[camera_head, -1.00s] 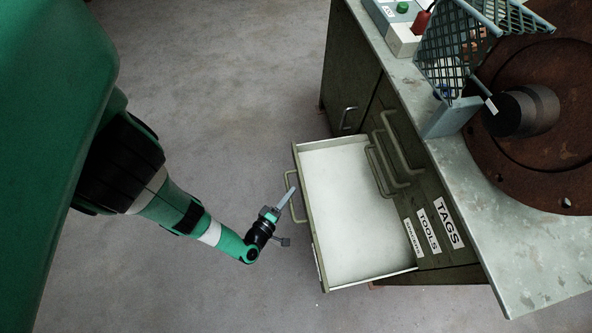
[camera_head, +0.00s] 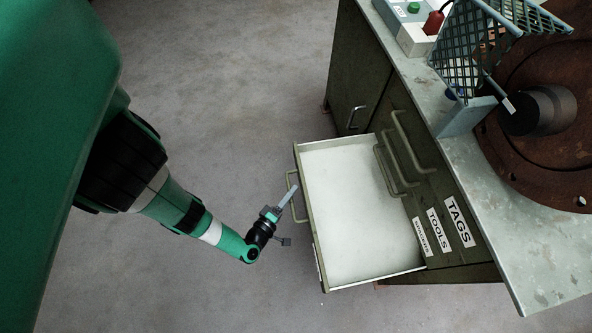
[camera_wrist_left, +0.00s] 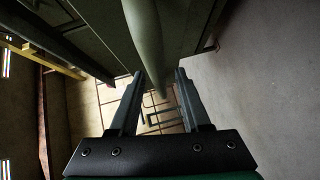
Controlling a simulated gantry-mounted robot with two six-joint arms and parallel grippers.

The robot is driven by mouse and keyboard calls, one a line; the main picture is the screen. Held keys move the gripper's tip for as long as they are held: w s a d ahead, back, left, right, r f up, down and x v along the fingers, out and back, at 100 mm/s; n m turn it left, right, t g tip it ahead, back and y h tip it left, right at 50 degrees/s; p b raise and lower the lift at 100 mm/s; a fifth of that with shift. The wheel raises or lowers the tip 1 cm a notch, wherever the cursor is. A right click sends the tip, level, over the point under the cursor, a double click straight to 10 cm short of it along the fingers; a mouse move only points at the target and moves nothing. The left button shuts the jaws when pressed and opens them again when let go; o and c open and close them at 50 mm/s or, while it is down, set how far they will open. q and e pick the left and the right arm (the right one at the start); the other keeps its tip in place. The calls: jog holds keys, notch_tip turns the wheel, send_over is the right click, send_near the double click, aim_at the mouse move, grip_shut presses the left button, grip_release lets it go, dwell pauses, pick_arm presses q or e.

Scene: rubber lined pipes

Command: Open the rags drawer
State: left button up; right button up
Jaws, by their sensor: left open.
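An empty white-lined drawer (camera_head: 362,215) stands pulled well out of the green metal cabinet (camera_head: 470,272), below the drawers labelled TAGS (camera_head: 459,222) and TOOLS (camera_head: 438,231) and one with a smaller, hard-to-read label (camera_head: 423,237). The open drawer's own label is out of sight, so I cannot read whether it says rags. My left gripper (camera_head: 289,196) is at its bar handle (camera_head: 291,205). In the left wrist view the handle bar (camera_wrist_left: 145,40) passes between the open fingers (camera_wrist_left: 160,78); contact is unclear. My right gripper is not seen.
The upper drawers and their handles (camera_head: 404,150) are closed. A cabinet door with a handle (camera_head: 352,117) is beyond. The grey worktop (camera_head: 500,220) carries a mesh guard (camera_head: 478,45) and rusty flange (camera_head: 560,165). Floor left of the drawer is clear.

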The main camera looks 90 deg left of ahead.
pick_arm(q)
jog(key=p+v, duration=0.2)
jog(key=v, duration=0.9)
jog(key=shift+s+d+p, duration=0.2)
jog(key=shift+s+p, duration=0.05)
jog(key=shift+p, duration=0.15)
dwell(0.5)
